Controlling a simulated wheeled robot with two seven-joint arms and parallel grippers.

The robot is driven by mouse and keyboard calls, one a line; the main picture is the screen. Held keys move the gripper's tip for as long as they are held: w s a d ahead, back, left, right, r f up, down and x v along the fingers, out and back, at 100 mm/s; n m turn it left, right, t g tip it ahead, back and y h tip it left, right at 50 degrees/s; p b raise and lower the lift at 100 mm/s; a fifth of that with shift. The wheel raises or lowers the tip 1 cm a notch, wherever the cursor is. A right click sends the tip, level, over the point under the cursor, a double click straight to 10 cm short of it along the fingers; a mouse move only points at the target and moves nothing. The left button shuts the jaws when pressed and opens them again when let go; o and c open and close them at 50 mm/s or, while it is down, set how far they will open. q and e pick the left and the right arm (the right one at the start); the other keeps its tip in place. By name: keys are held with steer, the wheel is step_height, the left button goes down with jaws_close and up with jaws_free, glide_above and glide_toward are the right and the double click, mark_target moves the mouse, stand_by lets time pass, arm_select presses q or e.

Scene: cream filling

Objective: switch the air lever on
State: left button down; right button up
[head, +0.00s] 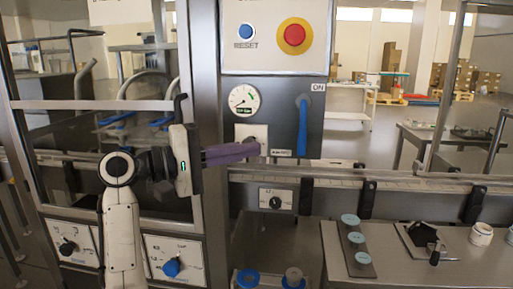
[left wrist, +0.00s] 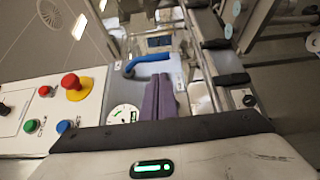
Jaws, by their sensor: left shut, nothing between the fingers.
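The air lever is a blue handle (head: 302,125) on the grey panel below the RESET box. It hangs down from a pivot beside a label reading ON. In the left wrist view the blue handle (left wrist: 148,61) lies just beyond the fingertips. My left gripper (head: 257,149) has purple fingers, shut and empty, pointing right toward the panel. In the head view their tips are left of the lever's lower end, with a gap in the picture. In the left wrist view the shut fingers (left wrist: 165,80) show near the middle. My right gripper is not in view.
A metal conveyor rail (head: 410,182) runs right from below the lever. A tray with light-blue discs (head: 350,219) sits on the right table.

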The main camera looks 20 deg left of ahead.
mark_target(302, 128)
arm_select(q)
steer(key=x, duration=0.8)
steer(key=shift+w+d+p, duration=0.15)
steer(key=shift+d+p, duration=0.05)
steer(key=shift+p, duration=0.15)
